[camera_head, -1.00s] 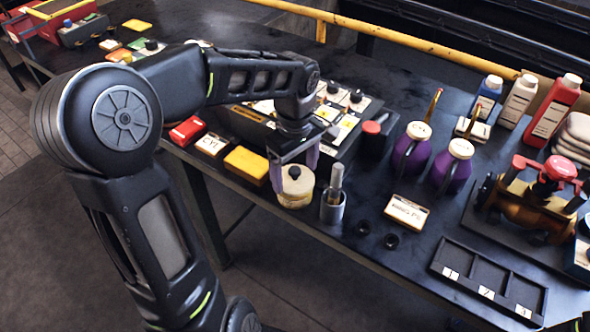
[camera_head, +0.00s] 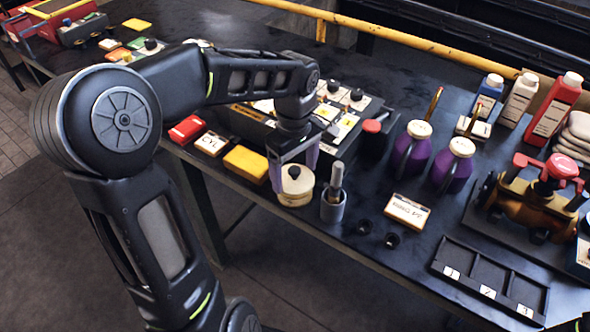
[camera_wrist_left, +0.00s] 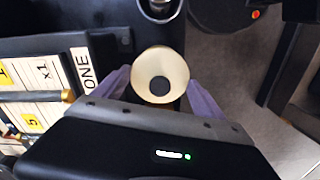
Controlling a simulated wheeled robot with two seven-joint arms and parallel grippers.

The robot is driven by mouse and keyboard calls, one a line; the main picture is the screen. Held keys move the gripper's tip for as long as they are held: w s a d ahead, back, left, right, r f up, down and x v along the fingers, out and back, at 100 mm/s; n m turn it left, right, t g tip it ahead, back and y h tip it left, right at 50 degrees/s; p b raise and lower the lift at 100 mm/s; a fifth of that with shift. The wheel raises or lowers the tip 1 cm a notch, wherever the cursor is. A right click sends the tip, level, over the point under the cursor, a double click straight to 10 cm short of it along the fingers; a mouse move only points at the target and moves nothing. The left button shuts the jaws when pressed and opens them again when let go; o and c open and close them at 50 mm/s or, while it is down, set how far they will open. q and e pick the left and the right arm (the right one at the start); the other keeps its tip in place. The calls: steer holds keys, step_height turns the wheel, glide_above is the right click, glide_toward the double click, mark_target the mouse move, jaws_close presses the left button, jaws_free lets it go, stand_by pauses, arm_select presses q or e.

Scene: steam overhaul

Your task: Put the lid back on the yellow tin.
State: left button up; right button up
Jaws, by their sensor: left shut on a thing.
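A pale cream-yellow round lid with a black knob (camera_head: 295,173) is between the purple fingers of my left gripper (camera_head: 292,172). The gripper is shut on the lid from both sides. The pale tin (camera_head: 294,199) is directly below it, near the front edge of the table. The lid looks level and on or very close to the tin's top; I cannot tell whether it is fully seated. In the left wrist view the lid (camera_wrist_left: 160,66) hides the tin from above. My right gripper is not in view.
A grey cup holding a metal tool (camera_head: 333,205) stands close right of the tin. A yellow block (camera_head: 246,163) lies to its left. A labelled tray (camera_head: 345,143) is behind. A small labelled box (camera_head: 407,211) and purple bottles (camera_head: 454,166) are farther right.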

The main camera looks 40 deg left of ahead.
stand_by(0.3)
arm_select(q)
steer(key=o, duration=1.3)
steer(key=shift+r, duration=0.1)
steer(key=shift+w+r+p, duration=0.1)
steer(key=shift+r+p, duration=1)
steer(key=shift+r, duration=0.4)
steer(key=shift+r+p, duration=1.4)
steer(key=shift+r, duration=0.6)
steer(key=shift+c, duration=0.2)
jaws_close()
